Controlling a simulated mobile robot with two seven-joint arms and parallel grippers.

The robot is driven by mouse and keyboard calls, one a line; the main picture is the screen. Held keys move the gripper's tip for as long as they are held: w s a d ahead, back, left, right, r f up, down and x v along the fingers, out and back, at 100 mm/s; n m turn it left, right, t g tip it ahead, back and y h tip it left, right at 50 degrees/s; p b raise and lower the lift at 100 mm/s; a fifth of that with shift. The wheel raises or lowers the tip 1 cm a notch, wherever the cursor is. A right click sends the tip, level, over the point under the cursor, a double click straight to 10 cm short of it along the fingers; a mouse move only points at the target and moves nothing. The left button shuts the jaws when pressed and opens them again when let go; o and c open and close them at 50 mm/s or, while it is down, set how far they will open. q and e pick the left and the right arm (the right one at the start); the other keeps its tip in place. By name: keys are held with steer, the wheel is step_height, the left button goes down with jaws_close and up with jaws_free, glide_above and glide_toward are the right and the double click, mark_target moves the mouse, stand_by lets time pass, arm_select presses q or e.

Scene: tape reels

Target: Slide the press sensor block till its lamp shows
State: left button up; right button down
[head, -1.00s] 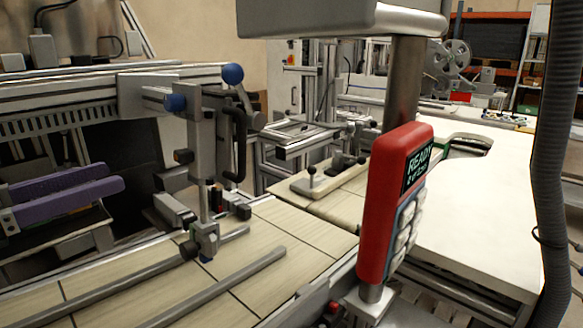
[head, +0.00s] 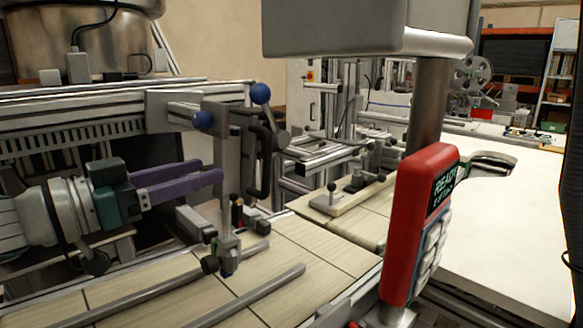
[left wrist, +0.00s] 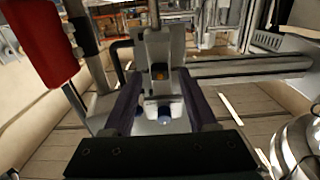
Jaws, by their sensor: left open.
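The press (head: 228,150) is a grey upright frame with blue knobs and a dark handle, standing over the wooden-topped bed. A small grey block (head: 228,250) sits at the foot of its vertical rod. I cannot tell for sure which part is the sensor block. In the left wrist view a small amber spot (left wrist: 158,72) shows on the press's grey body; I cannot tell if it is a lit lamp. My left gripper (head: 214,175), with purple fingers, is open and empty just left of the press. In the left wrist view its fingers (left wrist: 160,85) flank the press's body, with a visible gap.
A red handheld panel reading "READY" (head: 420,220) stands on a post at the right front. Metal rods (head: 255,295) lie across the wooden bed. A white table (head: 510,220) is beyond at the right. A large grey box (head: 335,30) hangs overhead.

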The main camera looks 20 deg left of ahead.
arm_select(q)
jaws_close()
stand_by(0.3)
stand_by(1.1)
